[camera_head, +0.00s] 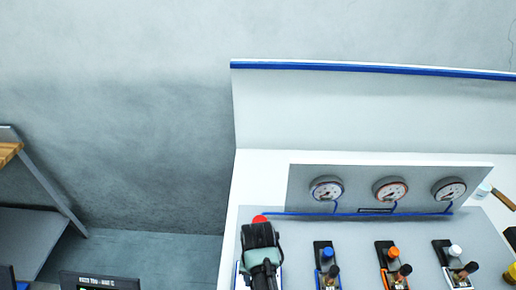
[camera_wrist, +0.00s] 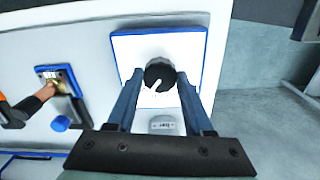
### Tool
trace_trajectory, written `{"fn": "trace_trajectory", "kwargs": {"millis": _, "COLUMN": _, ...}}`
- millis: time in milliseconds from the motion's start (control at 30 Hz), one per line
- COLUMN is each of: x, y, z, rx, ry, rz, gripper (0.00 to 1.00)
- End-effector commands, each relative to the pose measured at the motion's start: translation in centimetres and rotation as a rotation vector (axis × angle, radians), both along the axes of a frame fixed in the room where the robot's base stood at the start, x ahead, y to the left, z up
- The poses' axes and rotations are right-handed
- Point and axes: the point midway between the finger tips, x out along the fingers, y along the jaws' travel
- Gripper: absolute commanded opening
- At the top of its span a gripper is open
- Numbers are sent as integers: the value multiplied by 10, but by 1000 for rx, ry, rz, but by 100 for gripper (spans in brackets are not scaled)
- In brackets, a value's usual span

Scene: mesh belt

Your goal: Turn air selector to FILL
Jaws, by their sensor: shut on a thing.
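The air selector is a round black knob (camera_wrist: 160,73) with a white pointer on a white, blue-edged plate (camera_wrist: 190,52). In the wrist view its pointer is toward the lower left. My gripper (camera_wrist: 160,82) has one blue finger on each side of the knob and is shut on it. A small grey label (camera_wrist: 163,126) sits between the fingers, too small to read surely. No FILL mark is legible. In the head view my gripper (camera_head: 261,238) covers the knob and most of its plate at the panel's left end. A red round thing (camera_head: 259,219) shows just behind it.
To the right in the head view stand several levers with blue (camera_head: 327,254), orange (camera_head: 393,254) and white (camera_head: 455,251) knobs. Three round gauges (camera_head: 389,189) are on the upright plate behind. Open floor (camera_head: 150,255) lies left of the panel, with a shelf frame (camera_head: 45,180) beyond.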

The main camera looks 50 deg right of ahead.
Motion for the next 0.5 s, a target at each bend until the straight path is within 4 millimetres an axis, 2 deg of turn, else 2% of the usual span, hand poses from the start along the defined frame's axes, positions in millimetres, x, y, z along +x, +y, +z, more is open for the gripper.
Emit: {"fn": "trace_trajectory", "kwargs": {"millis": 500, "x": 1, "y": -1, "z": 3, "rx": -1, "ry": -3, "rz": 479, "gripper": 0}}
